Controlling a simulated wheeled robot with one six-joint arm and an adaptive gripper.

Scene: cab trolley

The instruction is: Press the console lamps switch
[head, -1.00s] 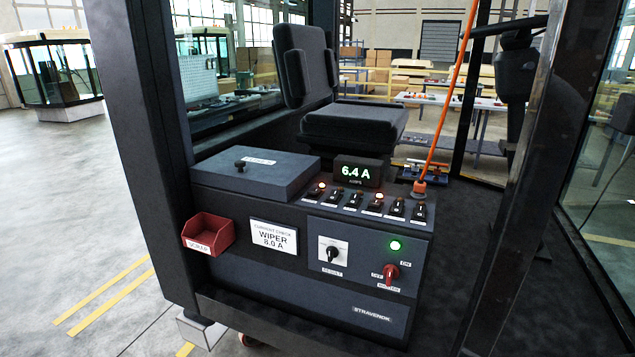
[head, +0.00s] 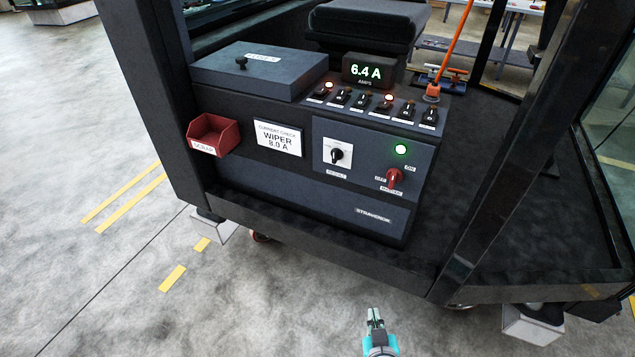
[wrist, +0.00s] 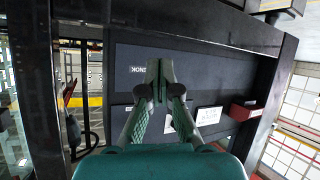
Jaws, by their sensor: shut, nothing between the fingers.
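The console (head: 300,185) stands in the cab. A row of several small black rocker switches (head: 363,101) runs along its sloped top. Their labels are too small to read, so I cannot tell which is the lamps switch. Red lights glow at the leftmost switch (head: 323,92) and the fourth from the left (head: 385,104). The display (head: 369,71) behind them reads 6.4 A. My gripper (head: 373,316) is low in front of the console, well apart from it. In the wrist view my gripper (wrist: 160,72) is shut and empty, before the console's front panel (wrist: 205,72).
A red scrap bin (head: 214,135), a wiper 8.0 A card (head: 278,138), a selector knob (head: 338,154) and a red master switch (head: 394,178) under a green light are on the front. A dark post (head: 510,190) stands right.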

